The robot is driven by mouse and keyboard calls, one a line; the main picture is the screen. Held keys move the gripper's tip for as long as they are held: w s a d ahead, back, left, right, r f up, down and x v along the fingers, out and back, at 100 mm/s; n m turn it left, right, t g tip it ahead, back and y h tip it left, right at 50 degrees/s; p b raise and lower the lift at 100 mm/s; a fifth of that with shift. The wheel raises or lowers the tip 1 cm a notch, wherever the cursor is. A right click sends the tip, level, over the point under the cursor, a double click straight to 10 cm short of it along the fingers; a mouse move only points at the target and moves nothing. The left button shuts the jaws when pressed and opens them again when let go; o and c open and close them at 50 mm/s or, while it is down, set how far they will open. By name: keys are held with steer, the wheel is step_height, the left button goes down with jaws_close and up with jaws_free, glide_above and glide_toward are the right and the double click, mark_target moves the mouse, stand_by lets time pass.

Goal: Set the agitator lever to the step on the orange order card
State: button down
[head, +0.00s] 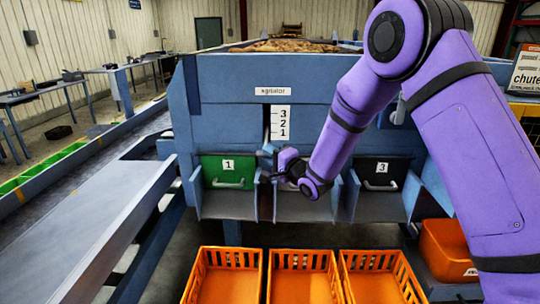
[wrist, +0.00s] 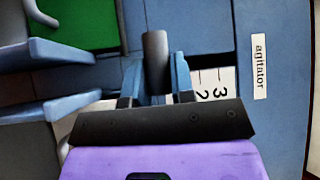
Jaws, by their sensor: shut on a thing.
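My gripper (head: 268,165) is in front of the grader, below the white agitator scale (head: 281,123) with 3 at the top, then 2, then 1. In the wrist view my gripper (wrist: 155,78) is shut on the dark grey cylindrical agitator lever (wrist: 154,50), its two blue fingers on either side. The scale (wrist: 222,80) shows sideways there, with 3 and 2 readable and the 1 hidden. I cannot tell which step the lever is at. A white card (head: 524,70) at the right edge reads "chute"; it is cut off, and its order is unreadable.
A green gate marked 1 (head: 228,170) and a dark gate marked 3 (head: 382,172) flank my arm. Several orange crates (head: 303,256) stand below. A conveyor (head: 95,215) runs along the left.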

steer(key=shift+s+r+m, duration=0.2)
steer(key=shift+r+m, duration=0.2)
steer(key=shift+r, duration=0.35)
step_height(320, 180, up, 12)
steer(key=m+g+h, duration=0.2)
steer(key=m+g, duration=0.1)
steer(key=shift+w+r, duration=0.15)
steer(key=shift+w, duration=0.1)
steer(key=shift+r, duration=0.1)
steer(key=c, duration=1.1)
jaws_free()
steer(key=shift+o, duration=0.6)
steer(key=v, duration=1)
steer(key=shift+s+d, duration=0.25)
steer(key=shift+d, duration=0.1)
